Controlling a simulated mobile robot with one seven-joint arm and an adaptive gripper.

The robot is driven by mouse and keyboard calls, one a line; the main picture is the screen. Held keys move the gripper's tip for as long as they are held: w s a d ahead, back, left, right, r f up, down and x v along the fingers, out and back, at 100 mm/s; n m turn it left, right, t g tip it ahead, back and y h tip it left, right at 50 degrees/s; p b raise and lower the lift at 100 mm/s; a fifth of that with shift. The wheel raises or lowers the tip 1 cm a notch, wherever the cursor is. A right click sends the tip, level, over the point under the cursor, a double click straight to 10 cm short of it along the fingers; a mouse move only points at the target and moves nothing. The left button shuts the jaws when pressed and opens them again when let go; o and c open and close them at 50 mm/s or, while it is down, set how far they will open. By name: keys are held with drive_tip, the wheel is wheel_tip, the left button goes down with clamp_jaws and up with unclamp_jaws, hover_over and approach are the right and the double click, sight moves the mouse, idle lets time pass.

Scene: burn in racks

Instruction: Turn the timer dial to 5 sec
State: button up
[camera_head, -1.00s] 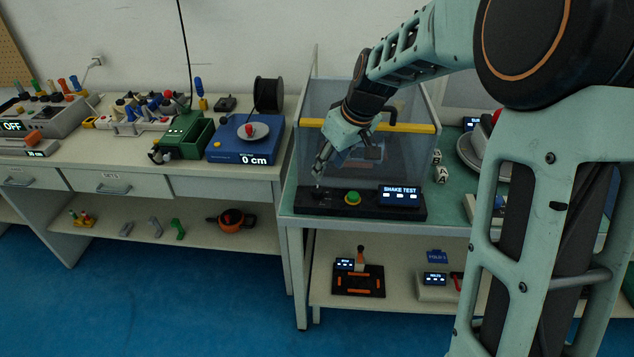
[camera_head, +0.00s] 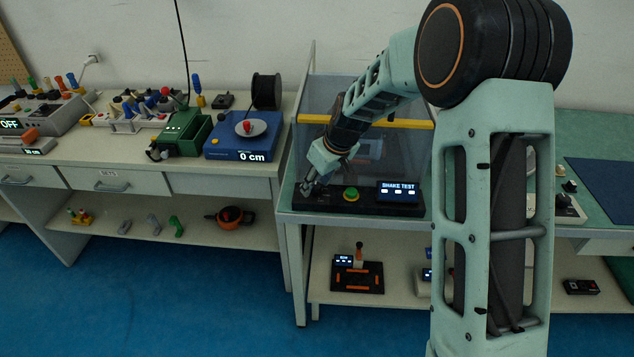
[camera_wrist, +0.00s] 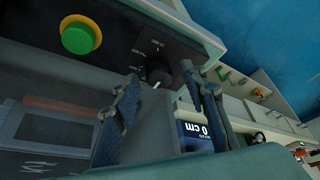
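The timer dial (camera_wrist: 158,72) is a small black knob with a white mark, on a black control panel (camera_head: 330,203) with printed labels around it. The labels are too small to read surely. In the wrist view the dial shows between the two fingertips of my gripper (camera_wrist: 160,76). The fingers are apart, and a gap shows beside the knob; I cannot tell any contact. In the head view my gripper (camera_head: 308,188) is low at the panel's left end and hides the dial there.
A green button (camera_head: 350,193) on a yellow ring and a "SHAKE TEST" display (camera_head: 399,190) sit on the same panel. A clear enclosure with a yellow bar (camera_head: 400,124) stands behind. A blue "0 cm" device (camera_head: 240,147) stands on the bench to the left.

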drive_tip(key=shift+c, duration=0.4)
clamp_jaws()
drive_tip(key=m+h, duration=0.1)
drive_tip(key=m, duration=0.1)
drive_tip(key=m+t, duration=0.1)
drive_tip(key=m, duration=0.1)
drive_tip(key=shift+s+a+m+h, duration=0.2)
drive_tip(key=shift+m+h, duration=0.1)
drive_tip(key=shift+h, duration=0.1)
drive_tip(key=m+h, duration=0.1)
drive_tip(key=m, duration=0.1)
drive_tip(key=m+p, duration=0.1)
drive_tip(key=m, duration=0.2)
drive_tip(key=shift+w+h, duration=0.1)
drive_tip(key=shift+h, duration=0.3)
drive_tip(key=shift+o, duration=0.4)
unclamp_jaws()
